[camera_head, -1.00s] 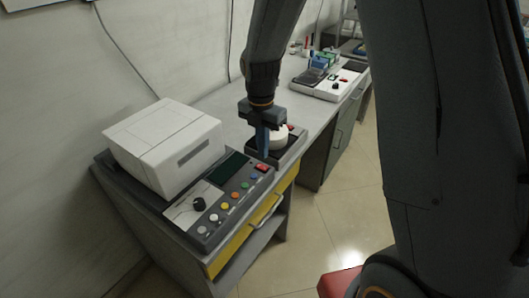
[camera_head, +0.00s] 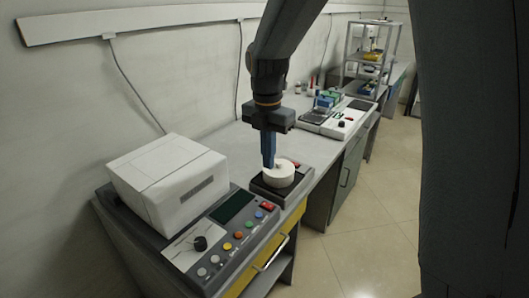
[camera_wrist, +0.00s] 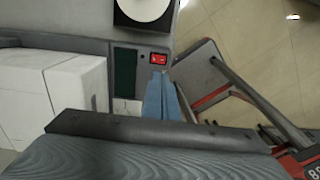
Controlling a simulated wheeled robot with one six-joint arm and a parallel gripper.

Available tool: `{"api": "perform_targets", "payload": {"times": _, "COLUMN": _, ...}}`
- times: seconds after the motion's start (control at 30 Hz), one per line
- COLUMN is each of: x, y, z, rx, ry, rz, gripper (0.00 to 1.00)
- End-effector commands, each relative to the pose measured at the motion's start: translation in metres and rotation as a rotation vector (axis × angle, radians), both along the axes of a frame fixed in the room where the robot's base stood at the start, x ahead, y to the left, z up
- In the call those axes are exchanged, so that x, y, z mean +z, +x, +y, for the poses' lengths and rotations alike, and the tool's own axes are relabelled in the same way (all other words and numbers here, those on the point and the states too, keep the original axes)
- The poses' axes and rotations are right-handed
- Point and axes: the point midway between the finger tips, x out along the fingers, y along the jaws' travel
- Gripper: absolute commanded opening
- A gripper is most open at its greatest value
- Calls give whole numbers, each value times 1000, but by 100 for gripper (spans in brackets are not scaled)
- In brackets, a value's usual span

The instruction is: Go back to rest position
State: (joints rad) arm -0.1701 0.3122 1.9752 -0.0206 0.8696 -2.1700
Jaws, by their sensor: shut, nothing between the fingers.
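My gripper (camera_head: 268,150) points down with its blue fingers shut and empty. In the head view it overlaps the left side of a round white piece on a small dark device. In the wrist view the blue fingers (camera_wrist: 162,95) show close together near a red switch (camera_wrist: 158,58) on the control panel. The fingers appear to be above the bench; I cannot tell the exact height.
A control panel (camera_head: 222,240) with coloured buttons and a white box (camera_head: 168,180) stand at the near left. The dark device (camera_head: 290,190) sits beyond it. A white instrument (camera_head: 335,124) and a metal shelf (camera_head: 353,48) are farther back.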

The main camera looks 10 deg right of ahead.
Motion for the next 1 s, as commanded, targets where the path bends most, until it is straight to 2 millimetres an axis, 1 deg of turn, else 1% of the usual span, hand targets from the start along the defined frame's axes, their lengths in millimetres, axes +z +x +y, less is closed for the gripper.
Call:
{"api": "perform_targets", "payload": {"times": 0.07, "x": -1, "y": -3, "z": -2, "rx": -39, "ry": 0, "rz": -3, "gripper": 0}}
{"api": "perform_targets", "payload": {"times": 0.17, "x": -4, "y": -12, "z": -9, "rx": -183, "ry": 3, "rz": -13, "gripper": 0}}
{"api": "perform_targets", "payload": {"times": 0.27, "x": -10, "y": -27, "z": -19, "rx": -409, "ry": 6, "rz": -26, "gripper": 0}}
{"api": "perform_targets", "payload": {"times": 0.4, "x": -19, "y": -51, "z": -33, "rx": -773, "ry": 17, "rz": -47, "gripper": 0}}
{"api": "perform_targets", "payload": {"times": 0.57, "x": -29, "y": -79, "z": -48, "rx": -1188, "ry": 37, "rz": -67, "gripper": 0}}
{"api": "perform_targets", "payload": {"times": 0.8, "x": -45, "y": -125, "z": -67, "rx": -1804, "ry": 78, "rz": -83, "gripper": 0}}
{"api": "perform_targets", "payload": {"times": 0.9, "x": -50, "y": -141, "z": -73, "rx": -2024, "ry": 96, "rz": -85, "gripper": 0}}
{"api": "perform_targets", "payload": {"times": 1.0, "x": -54, "y": -153, "z": -77, "rx": -2190, "ry": 113, "rz": -85, "gripper": 0}}
